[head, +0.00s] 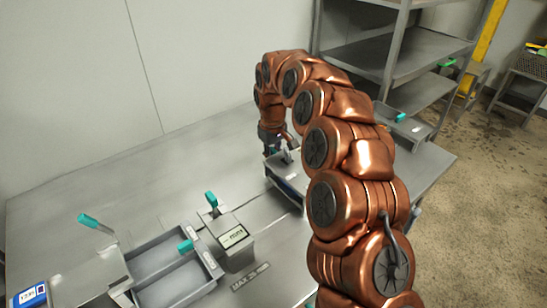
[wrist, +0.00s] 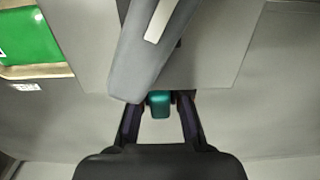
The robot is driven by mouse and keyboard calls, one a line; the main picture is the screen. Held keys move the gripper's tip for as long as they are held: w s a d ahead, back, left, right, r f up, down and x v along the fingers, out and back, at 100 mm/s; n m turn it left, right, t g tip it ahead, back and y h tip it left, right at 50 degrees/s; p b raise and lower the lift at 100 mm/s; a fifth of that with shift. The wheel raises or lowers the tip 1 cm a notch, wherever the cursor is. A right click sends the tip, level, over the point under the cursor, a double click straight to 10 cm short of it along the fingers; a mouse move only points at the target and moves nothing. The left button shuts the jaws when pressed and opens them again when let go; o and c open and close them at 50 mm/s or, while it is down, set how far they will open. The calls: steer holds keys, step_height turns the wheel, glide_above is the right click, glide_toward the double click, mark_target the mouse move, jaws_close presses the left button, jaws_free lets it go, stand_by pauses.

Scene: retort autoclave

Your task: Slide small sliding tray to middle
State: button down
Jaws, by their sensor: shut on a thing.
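My gripper (head: 277,150) is at the far end of my arm, beside a small grey box-like tray (head: 292,186) with a pale label on its front, partly hidden behind the arm. In the wrist view my gripper (wrist: 160,100) has its two dark fingers on either side of a teal handle (wrist: 160,108) and is shut on it. A grey lever-like bar (wrist: 142,55) with a white strip lies just above the handle and hides part of it. The flat grey surface behind it looks like the tray, but I cannot tell for sure.
A two-compartment grey tray (head: 162,245) and a grey box (head: 237,250) with a label and teal-tipped lever stand front left on the metal table (head: 130,190). A shelf rack (head: 395,55) stands at the back right. The table's back left is clear.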

steer(key=s+a, duration=0.2)
steer(key=a, duration=0.1)
steer(key=s+a+b, duration=0.1)
steer(key=s+a, duration=0.1)
steer(key=a, duration=0.2)
steer(key=s+a+b, duration=0.1)
steer(key=s+a, duration=0.2)
steer(key=shift+a, duration=0.15)
steer(key=c, duration=1.1)
jaws_free()
step_height(320, 180, up, 12)
steer(key=shift+w, duration=0.1)
